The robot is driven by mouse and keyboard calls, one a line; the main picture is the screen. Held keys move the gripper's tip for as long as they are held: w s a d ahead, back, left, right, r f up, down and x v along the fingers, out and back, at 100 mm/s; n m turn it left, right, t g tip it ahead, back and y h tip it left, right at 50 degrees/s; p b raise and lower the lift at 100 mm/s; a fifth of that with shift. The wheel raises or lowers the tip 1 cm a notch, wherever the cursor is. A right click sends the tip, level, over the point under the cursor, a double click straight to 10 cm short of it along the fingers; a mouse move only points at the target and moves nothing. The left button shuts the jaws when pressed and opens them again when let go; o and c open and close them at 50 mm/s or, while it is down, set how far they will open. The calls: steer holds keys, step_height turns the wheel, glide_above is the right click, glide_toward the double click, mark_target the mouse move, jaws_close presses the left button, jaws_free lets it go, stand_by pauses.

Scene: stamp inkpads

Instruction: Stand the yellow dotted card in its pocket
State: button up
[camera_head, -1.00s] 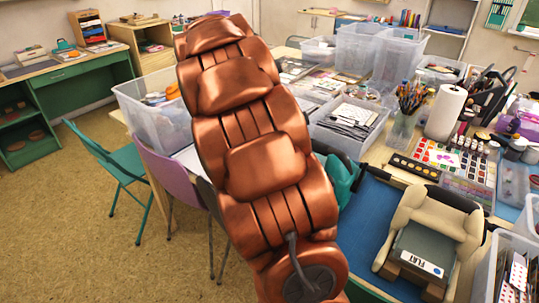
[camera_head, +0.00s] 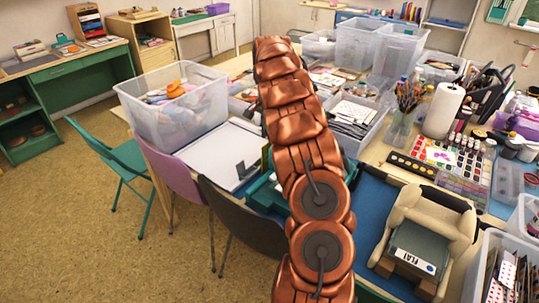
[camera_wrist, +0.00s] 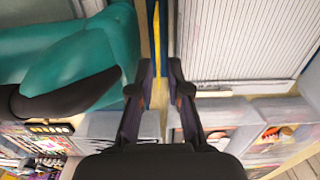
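The yellow card shows edge-on as a thin upright strip in the wrist view (camera_wrist: 157,45). My gripper (camera_wrist: 160,85) has its two dark fingers on either side of the strip. A narrow gap shows between the fingers, so they look partly open around the card rather than shut on it. The dots on its face cannot be seen from here. In the head view, an olive-yellow upright piece (camera_head: 265,160), perhaps the card, shows just left of my arm; my gripper is hidden there. The card's pocket cannot be made out.
A teal object (camera_wrist: 80,50) lies close left of my fingers. A pale ribbed panel (camera_wrist: 240,35) lies to the right.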

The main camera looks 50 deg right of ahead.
mark_target(269, 155)
steer(key=shift+s+d+f+p, duration=0.1)
steer(key=shift+f+p, duration=0.45)
steer(key=shift+f, duration=1.35)
steer(key=shift+s+f+p, duration=0.1)
steer(key=shift+f+p, duration=0.45)
steer(key=shift+f, duration=1.3)
jaws_close()
